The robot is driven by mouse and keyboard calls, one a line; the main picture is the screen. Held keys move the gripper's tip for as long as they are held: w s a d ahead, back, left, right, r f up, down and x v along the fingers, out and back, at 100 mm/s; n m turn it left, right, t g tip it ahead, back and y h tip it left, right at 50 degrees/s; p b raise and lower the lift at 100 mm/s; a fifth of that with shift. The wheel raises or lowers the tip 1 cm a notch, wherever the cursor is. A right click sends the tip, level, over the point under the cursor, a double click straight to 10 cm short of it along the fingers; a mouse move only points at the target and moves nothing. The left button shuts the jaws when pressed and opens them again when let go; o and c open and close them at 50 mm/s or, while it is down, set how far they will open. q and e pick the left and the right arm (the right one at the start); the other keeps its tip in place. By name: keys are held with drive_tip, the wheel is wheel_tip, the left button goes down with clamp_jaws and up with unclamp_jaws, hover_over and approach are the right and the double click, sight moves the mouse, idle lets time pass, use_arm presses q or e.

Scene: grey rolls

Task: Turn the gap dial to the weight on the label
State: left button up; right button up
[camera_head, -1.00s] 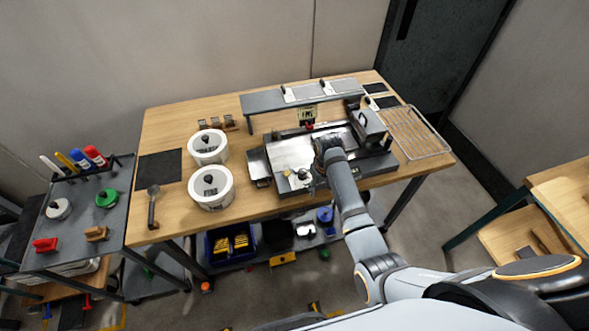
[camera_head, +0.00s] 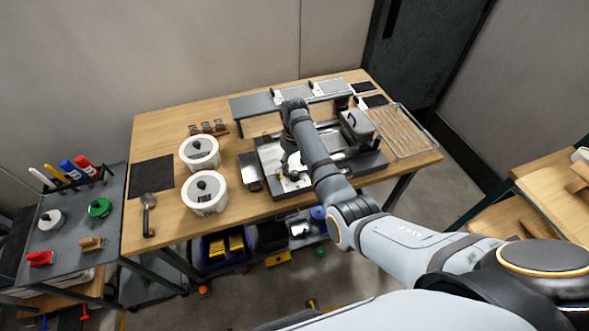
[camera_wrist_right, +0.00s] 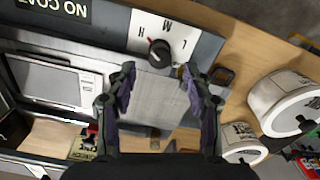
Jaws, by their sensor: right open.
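The gap dial (camera_wrist_right: 159,54) is a black knob on a white plate marked H, M and L, upside down in the right wrist view. Its red mark lies between H and M. My right gripper (camera_wrist_right: 160,80) is open, fingers apart on either side below the dial in the picture, not closed on it. In the head view the right gripper (camera_head: 289,166) is over the machine's front left, partly hidden by my arm. A card (camera_wrist_right: 83,146) shows in the wrist view; its text is unreadable. White tubs (camera_head: 205,192) carry labels (camera_wrist_right: 238,131), too small to read. My left gripper is not in view.
The machine (camera_head: 368,168) sits on a wooden table (camera_head: 300,208). A raised grey shelf (camera_head: 255,105) stands behind it, a wire rack (camera_head: 405,130) to the right. A second tub (camera_head: 199,152) and a scoop (camera_head: 148,215) are left. A tool cart (camera_head: 70,225) stands further left.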

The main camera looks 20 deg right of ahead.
sight(295, 173)
wheel_tip(295, 173, down, 4)
drive_tip(key=shift+f, duration=0.15)
drive_tip(key=shift+c, duration=0.2)
clamp_jaws()
